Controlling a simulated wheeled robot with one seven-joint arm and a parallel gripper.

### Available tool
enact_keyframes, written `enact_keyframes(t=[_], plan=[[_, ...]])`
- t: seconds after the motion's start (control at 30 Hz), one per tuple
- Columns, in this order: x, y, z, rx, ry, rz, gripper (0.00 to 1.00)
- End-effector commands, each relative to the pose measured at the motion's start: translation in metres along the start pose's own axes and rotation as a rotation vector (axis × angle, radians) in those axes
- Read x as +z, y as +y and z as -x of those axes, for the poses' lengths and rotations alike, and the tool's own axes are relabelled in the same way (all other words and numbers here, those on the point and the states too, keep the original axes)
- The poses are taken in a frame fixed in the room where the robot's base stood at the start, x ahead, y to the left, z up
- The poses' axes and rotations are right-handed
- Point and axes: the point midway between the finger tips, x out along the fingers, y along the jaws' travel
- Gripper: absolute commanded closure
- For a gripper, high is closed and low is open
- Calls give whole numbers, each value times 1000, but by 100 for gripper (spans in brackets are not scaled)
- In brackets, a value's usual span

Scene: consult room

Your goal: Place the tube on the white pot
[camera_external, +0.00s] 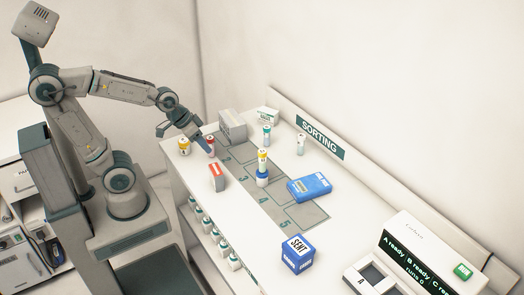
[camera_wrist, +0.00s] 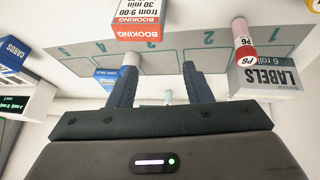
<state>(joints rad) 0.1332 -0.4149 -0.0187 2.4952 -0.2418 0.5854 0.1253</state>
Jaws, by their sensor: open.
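My gripper (camera_external: 180,135) is open and empty at the left end of the white table; its two fingers (camera_wrist: 160,82) stand apart in the wrist view. A red-capped tube (camera_external: 210,152) stands close beside the gripper. Two more pale tube-like items stand behind, one with teal marks (camera_external: 266,137) and one white and grey (camera_external: 301,143). I cannot tell which item is the white pot.
A grey labels box (camera_external: 232,125) and a yellow jar (camera_external: 184,146) are near the gripper.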

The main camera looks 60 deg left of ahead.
Motion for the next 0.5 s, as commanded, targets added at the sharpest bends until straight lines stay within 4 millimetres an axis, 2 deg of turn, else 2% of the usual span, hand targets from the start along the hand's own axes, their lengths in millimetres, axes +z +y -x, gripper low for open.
enact_keyframes(t=[0.03, 0.1, 0.2, 0.33, 0.5], plan=[[13, -18, 9, -44, -48, 17, 55], [31, -36, 18, -96, -115, 34, 55], [49, -54, 29, -152, -183, 56, 55], [59, -64, 36, -184, -222, 70, 55], [60, -64, 36, -186, -226, 69, 55]])
